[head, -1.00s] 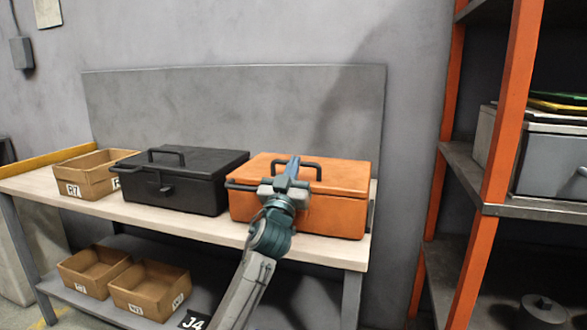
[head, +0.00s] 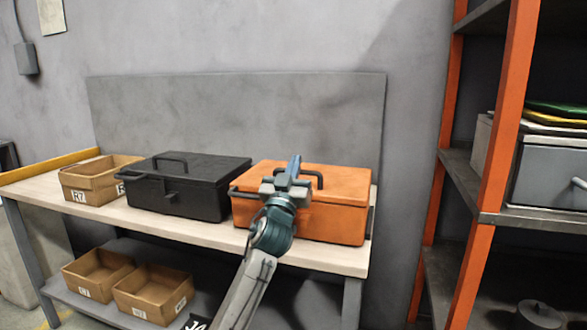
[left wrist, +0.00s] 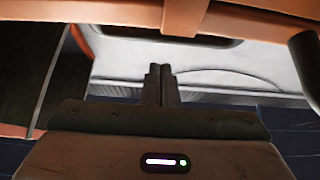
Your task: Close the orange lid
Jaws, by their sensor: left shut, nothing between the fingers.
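The orange toolbox (head: 335,217) stands on the workbench at the right of the black one. Its orange lid (head: 345,180) lies down flat on the body in the head view, with no gap that I can make out. A dark handle (head: 314,176) is on top of the lid. My left gripper (head: 294,162) is shut and empty, over the front left part of the lid; I cannot tell whether it touches. In the left wrist view the shut fingers (left wrist: 160,72) point toward an orange edge (left wrist: 110,12). My right gripper is not in view.
A black toolbox (head: 190,190) stands close to the left on the workbench (head: 160,224). A cardboard bin (head: 88,182) is further left. More bins (head: 152,293) sit on the lower shelf. An orange-framed rack (head: 490,180) rises at the right.

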